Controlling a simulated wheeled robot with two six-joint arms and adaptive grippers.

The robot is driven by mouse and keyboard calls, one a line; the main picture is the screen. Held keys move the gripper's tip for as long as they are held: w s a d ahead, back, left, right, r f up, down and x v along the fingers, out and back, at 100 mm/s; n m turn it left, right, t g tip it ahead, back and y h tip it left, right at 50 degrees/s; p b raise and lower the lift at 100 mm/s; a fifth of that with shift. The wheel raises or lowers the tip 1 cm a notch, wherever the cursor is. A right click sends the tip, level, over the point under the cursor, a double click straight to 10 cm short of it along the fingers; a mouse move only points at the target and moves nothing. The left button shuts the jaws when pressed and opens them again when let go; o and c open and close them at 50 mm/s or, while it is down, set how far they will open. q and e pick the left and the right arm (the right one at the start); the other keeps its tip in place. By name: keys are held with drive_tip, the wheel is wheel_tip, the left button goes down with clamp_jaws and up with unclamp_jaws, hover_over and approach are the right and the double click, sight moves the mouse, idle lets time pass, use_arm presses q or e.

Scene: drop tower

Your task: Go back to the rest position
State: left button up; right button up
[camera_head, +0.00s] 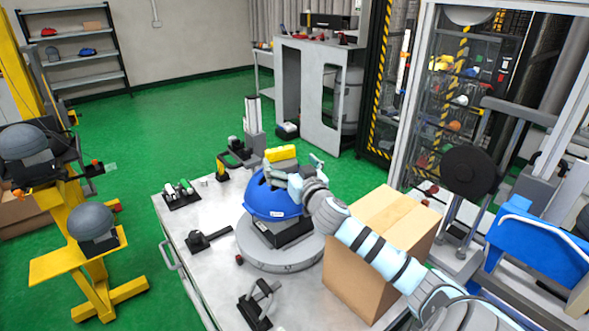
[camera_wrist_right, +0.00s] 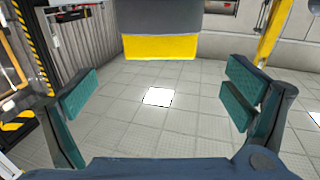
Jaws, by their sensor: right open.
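My right arm reaches in from the lower right in the head view. Its gripper (camera_head: 299,166) is in line with the top of a blue helmet (camera_head: 272,199); I cannot tell the gap between them. In the right wrist view my right gripper (camera_wrist_right: 160,94) has its two green-padded fingers wide apart, with nothing between them. The helmet sits on a dark block on a round grey plate (camera_head: 283,262) on the table. A yellow block-like piece (camera_head: 280,153) shows beside the gripper; I cannot tell what it belongs to. My left gripper is not in view.
A cardboard box (camera_head: 357,279) stands on the table under my right forearm. Dark tools and a clamp (camera_head: 259,304) lie around the plate. A yellow stand (camera_head: 75,265) with grey domes is at the left. Green floor (camera_head: 160,125) is clear behind the table.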

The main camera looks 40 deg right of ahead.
sight(281, 150)
drive_tip(key=v, duration=0.5)
drive_tip(key=shift+w+r, duration=0.1)
drive_tip(key=shift+w, duration=0.05)
drive_tip(key=x, duration=1.1)
drive_tip(key=shift+w+d, duration=0.2)
drive_tip(key=shift+w, duration=0.15)
drive_tip(key=shift+w+r, duration=0.1)
drive_tip(key=shift+r, duration=0.1)
